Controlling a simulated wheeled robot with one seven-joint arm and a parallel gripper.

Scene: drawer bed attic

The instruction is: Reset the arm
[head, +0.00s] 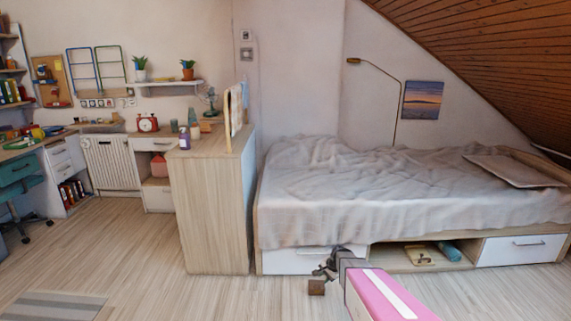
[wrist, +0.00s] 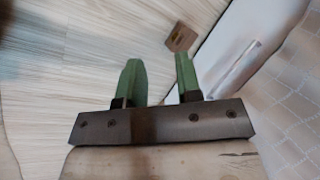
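My gripper (head: 324,268) shows in the head view at the lower middle, low in front of the bed's left white drawer. My pink arm reaches up to it from the bottom edge. In the wrist view the two green fingers of my gripper (wrist: 158,62) stand apart with nothing between them. A small brown block (head: 316,288) lies just below the gripper in the head view. The block also shows beyond the fingertips in the wrist view (wrist: 180,37), apart from them, on the floor.
The bed (head: 340,200) has a left white drawer (head: 300,262), an open middle compartment with a blue roll (head: 449,251), and a right white drawer (head: 520,250). A wooden cabinet (head: 210,210) stands left of the bed. The floor (head: 150,260) at the left is mostly clear.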

